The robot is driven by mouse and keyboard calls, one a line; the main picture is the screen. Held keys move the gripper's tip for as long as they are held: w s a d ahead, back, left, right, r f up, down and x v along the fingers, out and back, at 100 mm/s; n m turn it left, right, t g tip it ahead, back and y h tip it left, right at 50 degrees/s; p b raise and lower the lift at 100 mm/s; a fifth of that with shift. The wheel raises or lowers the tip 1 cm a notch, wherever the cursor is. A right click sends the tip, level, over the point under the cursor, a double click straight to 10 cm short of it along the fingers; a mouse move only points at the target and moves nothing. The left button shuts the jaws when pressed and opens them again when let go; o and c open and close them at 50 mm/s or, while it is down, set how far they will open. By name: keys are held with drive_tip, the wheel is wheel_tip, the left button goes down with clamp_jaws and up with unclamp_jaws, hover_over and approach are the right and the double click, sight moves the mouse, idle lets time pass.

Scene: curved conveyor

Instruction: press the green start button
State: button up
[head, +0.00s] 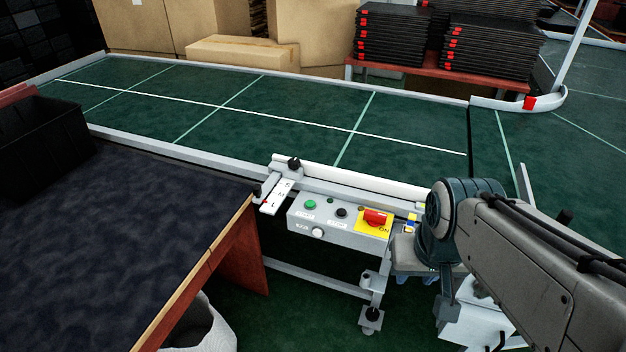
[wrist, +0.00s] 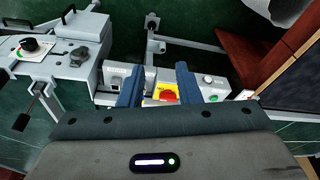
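The green start button (head: 310,204) is a small round button at the upper left of a light grey control box (head: 345,238) on the conveyor's side. In the wrist view the green button (wrist: 213,98) is small, to the right of my fingers. My gripper (wrist: 157,78) is open, with two blue fingers apart and nothing between them. The red switch on its yellow plate (wrist: 167,94) shows between and beyond them. In the head view my gripper is to the right of the box, partly hidden by my arm, apart from the green button.
The box also bears a black button (head: 341,212), a white button (head: 317,232) and a red switch (head: 375,217). A dark-topped table (head: 110,230) stands at left. The green conveyor belt (head: 290,115) behind is clear. Several black trays (head: 490,48) are stacked at the back.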

clamp_jaws()
idle(1.4)
